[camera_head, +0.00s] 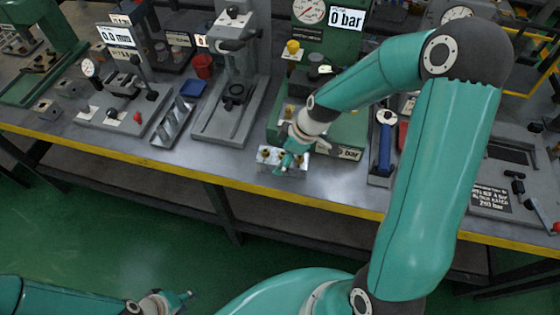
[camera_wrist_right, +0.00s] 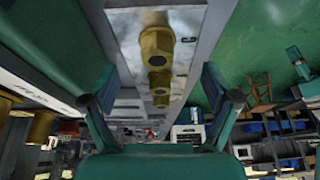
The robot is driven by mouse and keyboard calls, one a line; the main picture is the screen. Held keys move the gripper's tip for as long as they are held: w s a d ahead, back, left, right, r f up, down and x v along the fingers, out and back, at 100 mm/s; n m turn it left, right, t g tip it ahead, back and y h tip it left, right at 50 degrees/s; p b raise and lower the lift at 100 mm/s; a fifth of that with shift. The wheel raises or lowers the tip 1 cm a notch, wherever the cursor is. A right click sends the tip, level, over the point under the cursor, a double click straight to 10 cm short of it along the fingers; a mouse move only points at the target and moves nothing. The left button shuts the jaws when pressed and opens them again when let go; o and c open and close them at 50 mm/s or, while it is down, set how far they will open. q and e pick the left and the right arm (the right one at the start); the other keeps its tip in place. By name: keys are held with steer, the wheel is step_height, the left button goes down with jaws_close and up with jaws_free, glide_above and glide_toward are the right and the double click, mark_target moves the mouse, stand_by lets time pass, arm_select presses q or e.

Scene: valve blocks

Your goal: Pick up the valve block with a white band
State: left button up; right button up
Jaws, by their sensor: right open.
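A silver valve block (camera_head: 297,171) with brass fittings sits near the front edge of the bench, in front of the green test rig. My right gripper (camera_head: 287,162) is over it and hides part of it. In the right wrist view the metal block (camera_wrist_right: 189,20) with brass hex fittings (camera_wrist_right: 157,47) lies between the two spread fingers (camera_wrist_right: 160,95). The jaws are open and not closed on it. I cannot make out a white band on this block. My left gripper (camera_head: 180,297) is low at the bottom left, away from the bench; its jaws are too small to read.
The green rig (camera_head: 335,130) with "0 bar" displays stands just behind the block. A grey press stand (camera_head: 232,120), a slotted metal tray (camera_head: 172,122) and a blue tray (camera_head: 193,88) are to the left. A blue-handled tool (camera_head: 385,145) lies right. The yellow bench edge (camera_head: 180,172) runs in front.

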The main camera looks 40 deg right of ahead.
jaws_close()
steer(key=shift+r, duration=0.1)
stand_by(0.4)
steer(key=shift+w+r, duration=0.1)
steer(key=shift+r, duration=0.05)
